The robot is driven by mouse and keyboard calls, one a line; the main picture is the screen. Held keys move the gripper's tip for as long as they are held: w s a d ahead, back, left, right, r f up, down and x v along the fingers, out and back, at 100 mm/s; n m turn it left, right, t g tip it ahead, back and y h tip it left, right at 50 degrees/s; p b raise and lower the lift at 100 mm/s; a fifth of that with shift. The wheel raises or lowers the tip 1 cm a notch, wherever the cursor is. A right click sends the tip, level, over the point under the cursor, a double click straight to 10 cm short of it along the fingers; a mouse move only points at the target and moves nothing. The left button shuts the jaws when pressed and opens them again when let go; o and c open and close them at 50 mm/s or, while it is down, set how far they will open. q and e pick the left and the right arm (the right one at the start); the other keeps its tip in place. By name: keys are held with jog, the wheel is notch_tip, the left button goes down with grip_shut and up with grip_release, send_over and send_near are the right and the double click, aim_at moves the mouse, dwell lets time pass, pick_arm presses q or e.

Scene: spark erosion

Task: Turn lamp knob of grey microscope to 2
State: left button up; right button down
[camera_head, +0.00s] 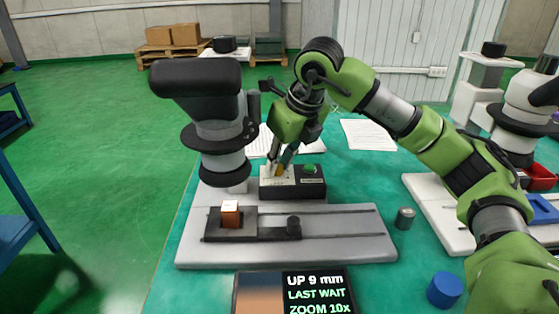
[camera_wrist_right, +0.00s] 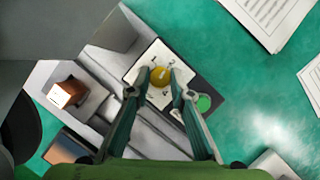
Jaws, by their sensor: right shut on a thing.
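The grey microscope (camera_head: 345,250) stands on the table, with a dark head (camera_head: 195,80) on its left. Its lamp box (camera_head: 295,192) has a white dial plate and a green button (camera_head: 309,168). My right gripper (camera_head: 280,165) reaches down from above and is shut on the knob, with one finger on each side. Its fingers also show in the right wrist view (camera_wrist_right: 158,84). My left gripper is not in view.
A copper-coloured block (camera_head: 231,218) sits on the microscope's stage. A screen (camera_head: 295,292) reads "UP 9 mm, LAST WAIT, ZOOM 10x". A grey cylinder (camera_head: 405,218), a blue cylinder (camera_head: 445,290) and paper sheets (camera_head: 368,135) lie around. A white microscope (camera_head: 520,110) stands at right.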

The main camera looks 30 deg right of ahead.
jog(key=shift+m, duration=0.3)
jog(key=c, duration=1.8)
grip_release()
jog(key=v, duration=1.2)
jog(key=shift+a, duration=0.2)
